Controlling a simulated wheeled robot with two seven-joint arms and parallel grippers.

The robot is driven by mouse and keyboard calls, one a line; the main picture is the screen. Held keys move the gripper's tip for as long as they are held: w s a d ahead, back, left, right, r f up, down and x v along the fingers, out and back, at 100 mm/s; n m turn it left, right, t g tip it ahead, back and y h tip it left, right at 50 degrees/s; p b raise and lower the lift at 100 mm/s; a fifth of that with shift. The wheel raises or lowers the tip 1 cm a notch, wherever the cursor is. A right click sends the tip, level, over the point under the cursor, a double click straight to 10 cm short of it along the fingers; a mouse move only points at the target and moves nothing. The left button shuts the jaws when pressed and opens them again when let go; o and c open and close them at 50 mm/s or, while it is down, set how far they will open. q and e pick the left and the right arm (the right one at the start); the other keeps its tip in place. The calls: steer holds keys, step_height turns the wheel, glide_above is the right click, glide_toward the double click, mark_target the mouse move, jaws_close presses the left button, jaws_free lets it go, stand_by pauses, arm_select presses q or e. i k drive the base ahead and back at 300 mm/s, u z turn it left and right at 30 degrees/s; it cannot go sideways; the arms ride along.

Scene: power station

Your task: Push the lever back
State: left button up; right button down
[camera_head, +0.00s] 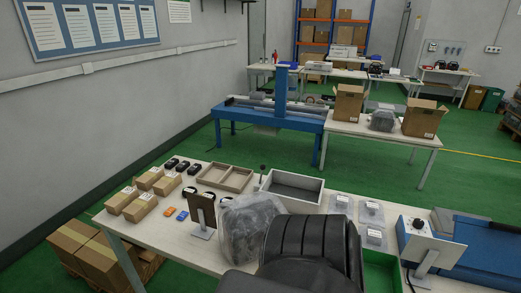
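A thin, dark upright rod with a small knob, which looks like a lever (262,169), stands at the back edge of the near table (150,228), between a wooden divided tray and a grey open box. It is small in view, and its base and exact tilt are hard to make out. Neither of my grippers shows in the head view. A large black ribbed shape fills the bottom middle and hides part of the table.
The divided tray (226,177) and grey box (291,190) flank the rod. Cardboard boxes (139,207), a dark-backed stand (202,213) and a clear-wrapped bundle (247,225) crowd the table. A panel with a black knob (417,223) stands right. Green floor lies behind.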

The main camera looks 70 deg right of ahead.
mark_target(262, 166)
steer(key=z, duration=0.7)
steer(key=i, duration=1.2)
steer(key=z, duration=1.05)
